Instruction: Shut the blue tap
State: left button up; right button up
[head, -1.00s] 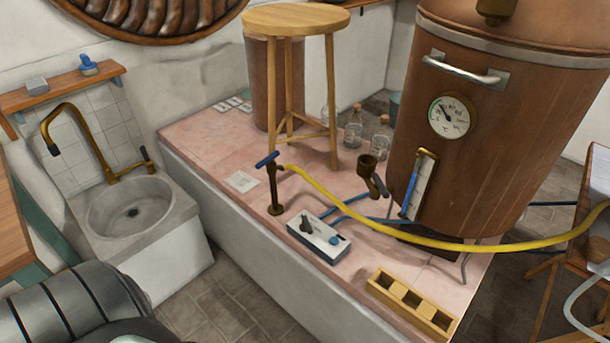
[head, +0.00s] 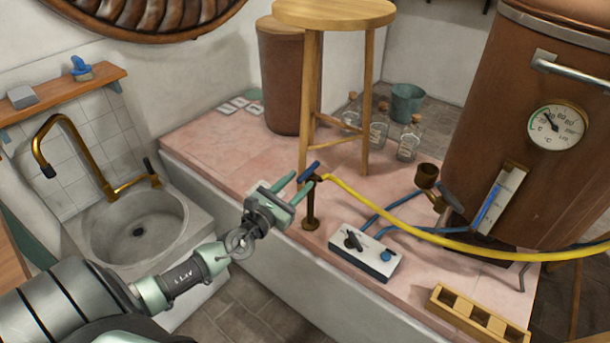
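The blue tap (head: 309,171) is a short blue lever on top of a brown metal standpipe (head: 311,208) on the pink tiled platform. A yellow hose (head: 390,220) leads from it to the right. The lever lies slantwise, its upper end to the right. My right gripper is not in view.
A wooden stool (head: 335,14) stands behind the tap. A white box (head: 364,252) with a black lever and a blue knob sits in front right. A copper boiler (head: 530,130) is at right, a stone sink (head: 135,225) at left. A wooden rack (head: 476,318) lies at the platform's front.

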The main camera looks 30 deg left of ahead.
aim_at(305, 173)
pick_arm(q)
jog(key=w, duration=0.2)
jog(key=shift+w, duration=0.35)
jog(key=shift+w+f, duration=0.1)
jog(key=shift+w, duration=0.55)
grip_shut()
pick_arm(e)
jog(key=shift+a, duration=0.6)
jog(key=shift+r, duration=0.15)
